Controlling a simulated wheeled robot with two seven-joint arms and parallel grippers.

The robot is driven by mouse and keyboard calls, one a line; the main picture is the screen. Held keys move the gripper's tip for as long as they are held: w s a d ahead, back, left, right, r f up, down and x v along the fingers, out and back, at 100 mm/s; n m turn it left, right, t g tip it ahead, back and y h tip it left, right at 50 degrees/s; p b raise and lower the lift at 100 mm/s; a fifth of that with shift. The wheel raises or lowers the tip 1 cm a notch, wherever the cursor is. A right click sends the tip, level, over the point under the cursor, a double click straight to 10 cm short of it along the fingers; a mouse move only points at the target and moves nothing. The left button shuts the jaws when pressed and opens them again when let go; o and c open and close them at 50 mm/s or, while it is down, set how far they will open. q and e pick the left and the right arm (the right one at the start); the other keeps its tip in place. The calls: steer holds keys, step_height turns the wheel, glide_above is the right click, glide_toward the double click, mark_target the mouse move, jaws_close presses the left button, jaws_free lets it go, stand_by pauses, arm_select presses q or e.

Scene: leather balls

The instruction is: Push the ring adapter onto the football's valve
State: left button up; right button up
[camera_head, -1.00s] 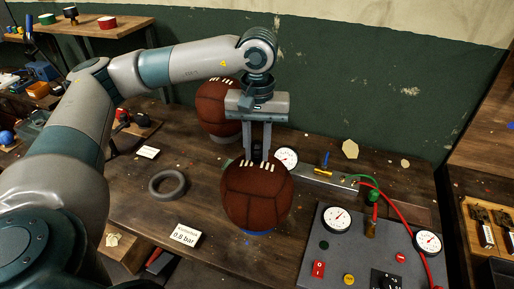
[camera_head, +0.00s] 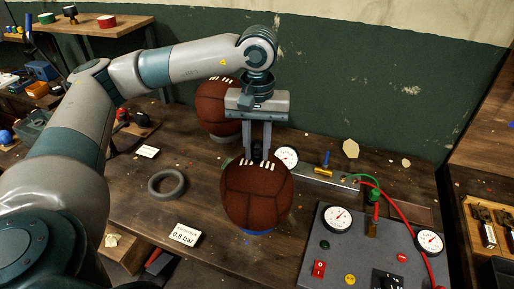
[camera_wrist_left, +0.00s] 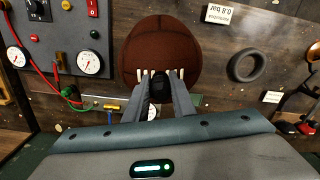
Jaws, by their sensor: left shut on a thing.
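The brown leather football (camera_head: 256,196) with white laces sits on a blue support ring at the middle of the bench; it also shows in the wrist view (camera_wrist_left: 161,50). My left gripper (camera_head: 258,158) points down at the top of the football, beside the laces. Its fingers are shut on a small dark piece, which I take to be the ring adapter (camera_wrist_left: 159,88), right at the ball's surface. I cannot tell whether the piece is seated. The valve is hidden by the fingers and that piece. My right gripper is not in view.
A second football (camera_head: 217,106) stands behind on a grey ring. A loose grey ring (camera_head: 167,184) and a pressure card (camera_head: 184,235) lie left. A metal manifold (camera_head: 318,178), green and red hoses, and a gauge panel (camera_head: 350,250) occupy the right. Bench space is free at left.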

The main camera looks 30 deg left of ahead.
mark_target(258, 143)
arm_select(q)
steer(key=shift+f, duration=0.15)
stand_by(0.7)
steer(key=shift+f+b, duration=0.3)
steer(key=shift+b, duration=0.4)
steer(key=o, duration=1.1)
steer(key=shift+r, duration=0.15)
steer(key=shift+r+b, duration=0.3)
steer(key=shift+r, duration=0.25)
step_height(258, 143, up, 7)
steer(key=shift+w+r+b, duration=0.1)
steer(key=shift+r+b, duration=0.05)
steer(key=shift+b, duration=0.85)
steer(key=shift+r, duration=4.4)
